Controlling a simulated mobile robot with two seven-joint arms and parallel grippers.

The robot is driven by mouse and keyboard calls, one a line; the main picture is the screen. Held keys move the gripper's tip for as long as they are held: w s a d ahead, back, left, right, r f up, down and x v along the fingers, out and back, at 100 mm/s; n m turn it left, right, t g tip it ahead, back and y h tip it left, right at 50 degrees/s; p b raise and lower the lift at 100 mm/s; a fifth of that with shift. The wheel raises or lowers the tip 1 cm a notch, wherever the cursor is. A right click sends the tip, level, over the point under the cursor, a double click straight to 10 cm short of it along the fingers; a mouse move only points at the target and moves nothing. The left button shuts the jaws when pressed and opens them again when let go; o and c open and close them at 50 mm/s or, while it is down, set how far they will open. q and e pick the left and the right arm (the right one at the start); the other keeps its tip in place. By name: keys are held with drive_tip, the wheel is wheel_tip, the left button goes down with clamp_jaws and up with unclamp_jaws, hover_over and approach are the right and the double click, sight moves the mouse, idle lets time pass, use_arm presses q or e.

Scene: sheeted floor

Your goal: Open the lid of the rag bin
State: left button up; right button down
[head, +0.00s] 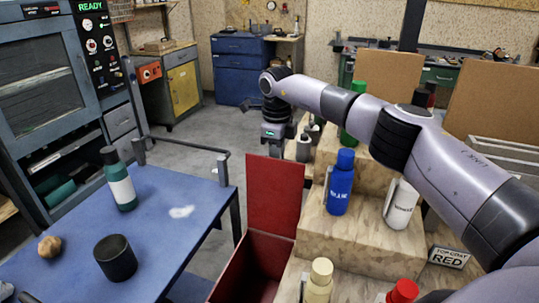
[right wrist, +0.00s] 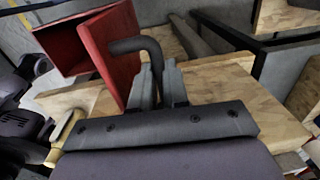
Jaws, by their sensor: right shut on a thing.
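The red rag bin (head: 222,285) stands between the blue table and the wooden steps. Its red lid (head: 275,195) stands upright, and the bin's mouth is open with a dark inside. My right gripper (head: 274,148) is at the lid's top edge, on the far side of the lid. In the right wrist view the lid (right wrist: 112,50) has a dark bent handle (right wrist: 135,45), and my right gripper (right wrist: 160,85) is shut on that handle. The fingertips are partly hidden in the head view. My left gripper does not show.
The blue table (head: 175,250) at left holds a green bottle (head: 122,190), a black cup (head: 116,262) and a round brown thing (head: 49,247). The wooden steps (head: 345,235) at right hold a blue bottle (head: 340,185) and several other bottles. Bare floor lies behind the table.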

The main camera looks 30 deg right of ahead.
drive_tip(key=shift+d+f, duration=0.15)
drive_tip(key=shift+f, duration=0.35)
drive_tip(key=c, duration=1.4)
unclamp_jaws()
drive_tip(key=shift+o, duration=1.4)
drive_tip(key=shift+w, duration=0.15)
drive_tip(key=shift+r, duration=0.1)
drive_tip(key=shift+r, duration=0.1)
drive_tip(key=shift+r+b, duration=0.45)
drive_tip(key=shift+r, duration=3.1)
